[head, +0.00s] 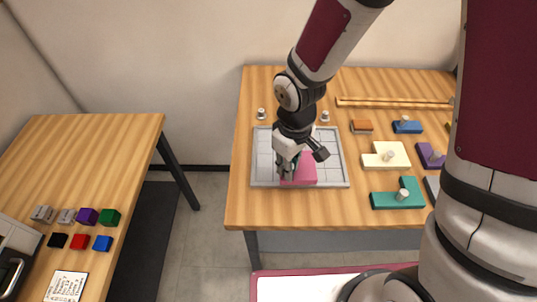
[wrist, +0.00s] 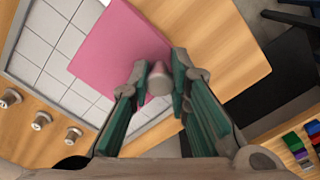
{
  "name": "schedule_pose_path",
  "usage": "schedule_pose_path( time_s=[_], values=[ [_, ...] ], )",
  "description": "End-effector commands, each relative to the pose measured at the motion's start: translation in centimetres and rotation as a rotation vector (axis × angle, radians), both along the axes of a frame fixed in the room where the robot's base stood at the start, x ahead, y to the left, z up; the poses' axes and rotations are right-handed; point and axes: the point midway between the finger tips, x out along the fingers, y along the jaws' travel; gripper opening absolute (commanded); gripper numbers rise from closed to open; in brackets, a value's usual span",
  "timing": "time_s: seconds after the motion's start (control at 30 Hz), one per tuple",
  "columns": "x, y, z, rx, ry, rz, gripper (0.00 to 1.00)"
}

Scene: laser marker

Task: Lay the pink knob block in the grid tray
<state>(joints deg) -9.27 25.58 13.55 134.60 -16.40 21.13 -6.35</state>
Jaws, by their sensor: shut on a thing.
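The pink knob block (head: 302,172) is a flat pink piece with a round knob (wrist: 159,80). My gripper (wrist: 160,86) is shut on the knob, with one green-padded finger on each side. In the wrist view the pink block (wrist: 115,45) covers part of the grid tray (wrist: 42,55) and reaches past its rim toward the bare wood. In the head view it is over the front middle of the grey tray (head: 335,160), partly hidden by my gripper. I cannot tell whether it touches the tray floor. The visible tray cells are empty.
Right of the tray are cream (head: 387,156), teal (head: 398,196), orange (head: 361,126), blue (head: 407,126) and purple (head: 431,156) blocks. Small metal knobs (head: 261,113) stand behind the tray. A wooden rail (head: 390,103) lies farther back. A left table (head: 100,150) holds coloured cubes.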

Motion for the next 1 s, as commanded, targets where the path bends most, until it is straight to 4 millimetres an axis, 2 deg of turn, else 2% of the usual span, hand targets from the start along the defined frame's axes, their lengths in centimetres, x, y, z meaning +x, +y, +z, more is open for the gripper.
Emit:
schedule_pose_path(
  time_s=[0.13,0.33,0.57,0.8,1.0],
  values=[
    [2.6,2.7,-0.4,0.001,0.001,0.002,0.00],
    [5.1,5.1,-0.7,0.000,0.000,0.000,0.00],
    [6.3,6.3,-0.8,0.001,0.001,-0.001,0.00],
    [6.2,6.3,-3.9,-0.001,0.003,-0.002,0.00],
    [6.4,6.2,-4.3,0.000,0.000,-0.002,0.00]
  ],
)
